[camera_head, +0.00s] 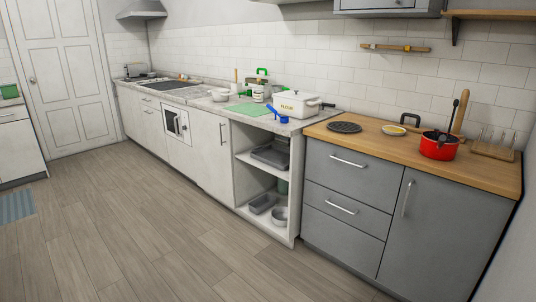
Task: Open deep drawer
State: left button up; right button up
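The grey base cabinet on the right has a top drawer (330,173) with a horizontal metal bar handle (348,161). A second drawer (365,217) below it has its own bar handle (341,207). Both drawers are shut. Neither of my grippers is in view.
Open wood floor (200,240) lies before the cabinets. An open shelf unit (241,182) with pans adjoins the grey cabinet. The wooden top (385,148) carries a red pot (438,150) with utensils and a black round plate (344,127). A white flour box (297,104) stands left.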

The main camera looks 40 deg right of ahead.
aim_at(374, 181)
jog(key=i+z, duration=0.3)
jog(key=i, duration=0.2)
jog(key=i+j+z, duration=0.1)
jog(key=i+z, duration=0.2)
jog(key=i, duration=0.15)
jog(key=i+l+z, duration=0.1)
jog(key=i+z, duration=0.65)
jog(key=z, duration=0.25)
jog(key=i+l+z, duration=0.25)
jog(key=i, duration=0.2)
jog(key=i+z, duration=0.25)
jog(key=i, duration=0.2)
jog(key=i+l, duration=0.4)
jog(key=i+l+u, duration=0.15)
jog(key=i+l, duration=0.2)
jog(key=l, duration=0.2)
